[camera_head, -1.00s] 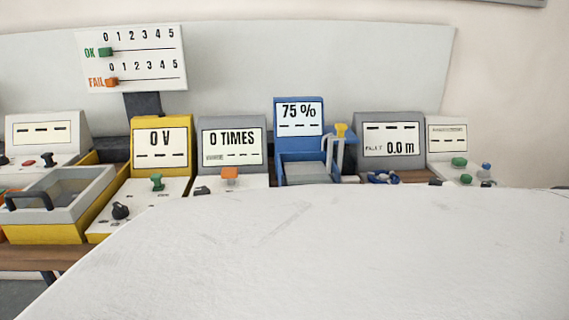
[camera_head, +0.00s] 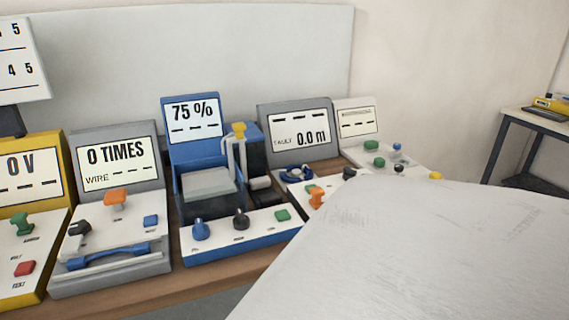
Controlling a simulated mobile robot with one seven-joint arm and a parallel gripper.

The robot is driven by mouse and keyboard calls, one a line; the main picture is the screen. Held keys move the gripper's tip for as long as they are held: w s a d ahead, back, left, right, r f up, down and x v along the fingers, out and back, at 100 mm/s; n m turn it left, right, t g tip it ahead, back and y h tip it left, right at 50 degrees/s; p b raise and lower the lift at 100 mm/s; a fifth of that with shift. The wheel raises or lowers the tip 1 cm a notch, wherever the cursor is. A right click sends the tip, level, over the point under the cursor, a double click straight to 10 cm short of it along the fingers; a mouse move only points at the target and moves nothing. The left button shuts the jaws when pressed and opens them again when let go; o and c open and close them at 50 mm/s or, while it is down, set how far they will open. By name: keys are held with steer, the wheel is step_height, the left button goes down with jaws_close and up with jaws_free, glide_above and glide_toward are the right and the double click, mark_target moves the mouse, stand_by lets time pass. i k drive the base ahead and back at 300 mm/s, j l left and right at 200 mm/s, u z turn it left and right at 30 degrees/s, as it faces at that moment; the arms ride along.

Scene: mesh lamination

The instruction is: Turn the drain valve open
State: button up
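The blue station (camera_head: 193,150) stands left of centre, with a display reading 75 % above a grey basin (camera_head: 207,184). At its right side a yellow-topped handle (camera_head: 239,131) sits on a pale upright pipe; it may be the drain valve, but I cannot read a label. The station's front panel holds a blue knob (camera_head: 200,230), a black knob (camera_head: 241,220) and a green button (camera_head: 282,215). No gripper is in view, and nothing touches these controls.
A grey station (camera_head: 115,160) reading 0 TIMES stands to the left, beside a yellow one (camera_head: 35,180). Another grey station (camera_head: 297,135) reading 0.0 m stands to the right. A large white surface close to the camera hides the lower right. A dark-framed table (camera_head: 535,120) stands far right.

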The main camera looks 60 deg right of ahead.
mark_target(241, 222)
steer(key=z, duration=1.35)
